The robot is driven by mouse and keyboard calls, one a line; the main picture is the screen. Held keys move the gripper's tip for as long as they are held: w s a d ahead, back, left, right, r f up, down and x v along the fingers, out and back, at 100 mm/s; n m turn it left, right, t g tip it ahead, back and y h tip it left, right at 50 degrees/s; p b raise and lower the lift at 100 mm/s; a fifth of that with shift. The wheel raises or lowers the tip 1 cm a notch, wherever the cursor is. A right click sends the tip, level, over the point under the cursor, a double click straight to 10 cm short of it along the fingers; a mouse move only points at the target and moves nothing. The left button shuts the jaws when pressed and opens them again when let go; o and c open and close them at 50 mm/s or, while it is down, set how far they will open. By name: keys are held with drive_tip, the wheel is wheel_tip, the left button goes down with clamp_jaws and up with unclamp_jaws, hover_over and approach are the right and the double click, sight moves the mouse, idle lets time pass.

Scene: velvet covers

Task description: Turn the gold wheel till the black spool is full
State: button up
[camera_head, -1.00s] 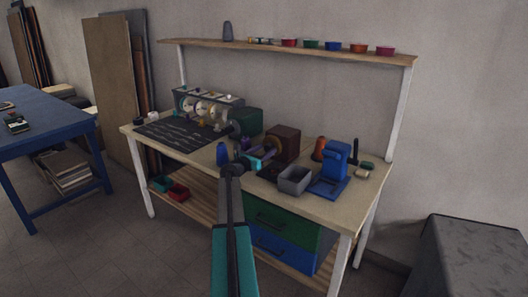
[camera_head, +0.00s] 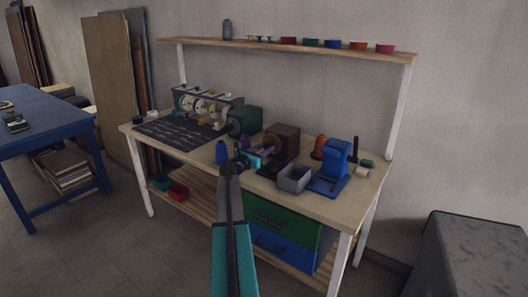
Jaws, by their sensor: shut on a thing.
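The gold wheel (camera_head: 271,143) is on the near side of a dark brown box (camera_head: 287,138) near the middle of the bench. My gripper (camera_head: 262,152), small and partly hidden by my own arm, is at the wheel's left front edge. It is shut, apparently on the wheel or its handle; the exact contact is too small to see. A dark round part, perhaps the black spool (camera_head: 235,127), is on the left side of a green machine (camera_head: 248,119) behind the gripper. I cannot tell how much is wound on it.
A grey open bin (camera_head: 294,179) and a blue machine (camera_head: 334,168) stand close on the right.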

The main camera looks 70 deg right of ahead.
drive_tip(key=m+b, duration=0.3)
drive_tip(key=b, duration=0.1)
drive_tip(key=shift+w+d+f, duration=0.1)
drive_tip(key=shift+f, duration=0.05)
drive_tip(key=m+b, duration=0.3)
drive_tip(key=b, duration=0.1)
drive_tip(key=shift+m+b, duration=0.4)
drive_tip(key=m+b, duration=0.3)
drive_tip(key=shift+b, duration=0.4)
drive_tip(key=m+b, duration=0.4)
drive_tip(key=b, duration=0.1)
drive_tip(key=shift+m+b, duration=0.3)
drive_tip(key=shift+m, duration=0.1)
drive_tip(key=m+b, duration=0.3)
drive_tip(key=shift+b, duration=0.4)
drive_tip(key=m+b, duration=0.4)
drive_tip(key=shift+f+b, duration=0.15)
drive_tip(key=shift+b, duration=0.15)
drive_tip(key=m+b, duration=0.5)
drive_tip(key=shift+m+b, duration=1.5)
drive_tip(key=shift+m, duration=0.2)
